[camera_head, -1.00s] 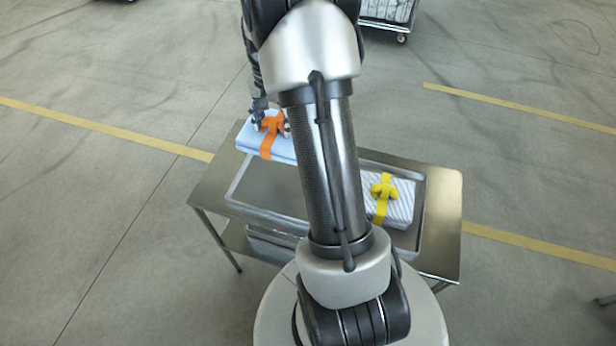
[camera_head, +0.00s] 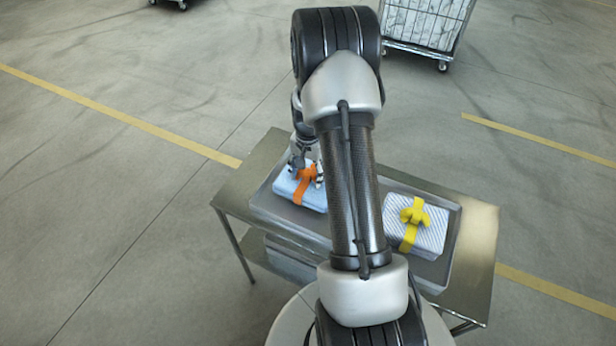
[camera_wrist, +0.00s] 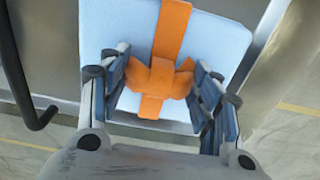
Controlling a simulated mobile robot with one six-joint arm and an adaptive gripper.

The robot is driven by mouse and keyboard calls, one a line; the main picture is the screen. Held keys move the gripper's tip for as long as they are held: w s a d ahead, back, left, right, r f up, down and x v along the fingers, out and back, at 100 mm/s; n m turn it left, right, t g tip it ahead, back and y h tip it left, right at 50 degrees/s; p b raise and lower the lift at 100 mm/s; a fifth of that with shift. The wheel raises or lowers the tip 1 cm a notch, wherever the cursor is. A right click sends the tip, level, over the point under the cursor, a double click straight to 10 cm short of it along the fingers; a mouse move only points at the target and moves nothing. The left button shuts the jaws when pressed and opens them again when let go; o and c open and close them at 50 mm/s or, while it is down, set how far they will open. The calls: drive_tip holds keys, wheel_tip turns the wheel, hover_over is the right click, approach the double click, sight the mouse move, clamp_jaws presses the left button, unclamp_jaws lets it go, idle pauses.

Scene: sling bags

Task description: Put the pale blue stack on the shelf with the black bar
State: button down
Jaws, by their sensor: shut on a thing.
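The pale blue stack (camera_head: 312,199), bound with an orange band tied in a knot (camera_head: 306,180), is over the left end of the metal tray (camera_head: 262,205) in the head view. My gripper (camera_head: 305,172) is above it, its fingers shut on the band's knot. The wrist view shows the stack (camera_wrist: 214,48) below my gripper (camera_wrist: 158,82), with a finger on each side of the orange knot. I cannot tell whether the stack touches the tray. No shelf marked with a black bar can be made out.
The tray lies on a metal table (camera_head: 470,255). A striped stack with a yellow band (camera_head: 428,234) sits at its right end. A wheeled cage cart (camera_head: 425,28) stands at the back. Open floor with yellow lines surrounds the table. My arm hides the tray's middle.

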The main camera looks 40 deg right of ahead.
drive_tip(key=shift+w+f, duration=0.1)
drive_tip(key=shift+f, duration=0.7)
drive_tip(key=shift+r, duration=0.1)
drive_tip(key=c, duration=1)
unclamp_jaws()
drive_tip(key=shift+f, duration=0.25)
drive_tip(key=o, duration=0.5)
